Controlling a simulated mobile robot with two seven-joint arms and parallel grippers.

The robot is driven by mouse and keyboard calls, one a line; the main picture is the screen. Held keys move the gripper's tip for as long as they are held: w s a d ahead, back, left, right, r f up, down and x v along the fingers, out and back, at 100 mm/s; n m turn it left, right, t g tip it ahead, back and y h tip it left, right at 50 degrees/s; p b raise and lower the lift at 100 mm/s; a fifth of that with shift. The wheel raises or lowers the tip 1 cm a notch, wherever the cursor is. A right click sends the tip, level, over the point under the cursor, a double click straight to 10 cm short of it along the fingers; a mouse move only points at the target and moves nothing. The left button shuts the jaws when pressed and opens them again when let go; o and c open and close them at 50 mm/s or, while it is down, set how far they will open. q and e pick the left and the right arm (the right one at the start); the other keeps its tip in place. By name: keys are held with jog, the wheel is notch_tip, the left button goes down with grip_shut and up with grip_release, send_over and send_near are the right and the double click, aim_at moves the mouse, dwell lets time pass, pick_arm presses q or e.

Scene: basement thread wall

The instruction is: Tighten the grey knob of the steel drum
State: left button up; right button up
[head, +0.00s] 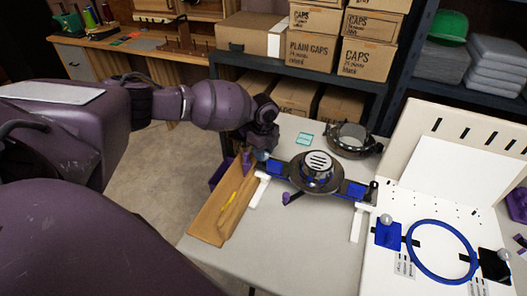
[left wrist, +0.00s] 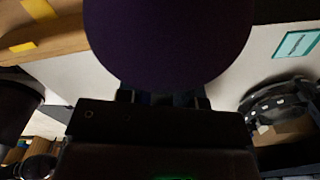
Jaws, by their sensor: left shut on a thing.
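The steel drum (head: 318,186) appears to be the round dark-metal unit with a pale slotted top on a blue and black rail, on the light table. My left gripper (head: 262,148) is at the rail's left end, shut on a small rounded grey-blue thing (head: 262,156) that looks like the grey knob. My fingers hide much of it. My right gripper is not in view.
A wooden tray (head: 205,227) with a yellow tool stands left of the rail. A round metal ring unit (head: 350,138) stands behind the drum. A white board with a blue hoop (head: 441,281) is at right. The front table surface (head: 300,250) is clear.

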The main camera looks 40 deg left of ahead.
pick_arm(q)
jog(key=m+b, duration=0.1)
jog(key=m, duration=0.2)
jog(key=shift+f, duration=0.15)
jog(key=m+b, duration=0.1)
jog(key=m, duration=0.2)
jog(key=shift+w, duration=0.1)
jog(key=m+b, duration=0.1)
jog(key=m, duration=0.2)
jog(key=shift+d+m, duration=0.1)
jog(key=shift+m, duration=0.3)
jog(key=m, duration=0.2)
jog(key=shift+w+m+b, duration=0.1)
jog(key=shift+m+b, duration=0.2)
jog(key=shift+d+m+b, duration=0.1)
jog(key=shift+m+b, duration=0.25)
jog(key=shift+m, duration=1.05)
pick_arm(e)
jog(key=f, duration=0.3)
jog(key=shift+w+a, duration=0.25)
jog(key=shift+a, duration=0.05)
pick_arm(q)
jog(key=shift+m, duration=0.3)
pick_arm(e)
jog(key=shift+d, duration=0.15)
pick_arm(q)
jog(key=o, duration=0.9)
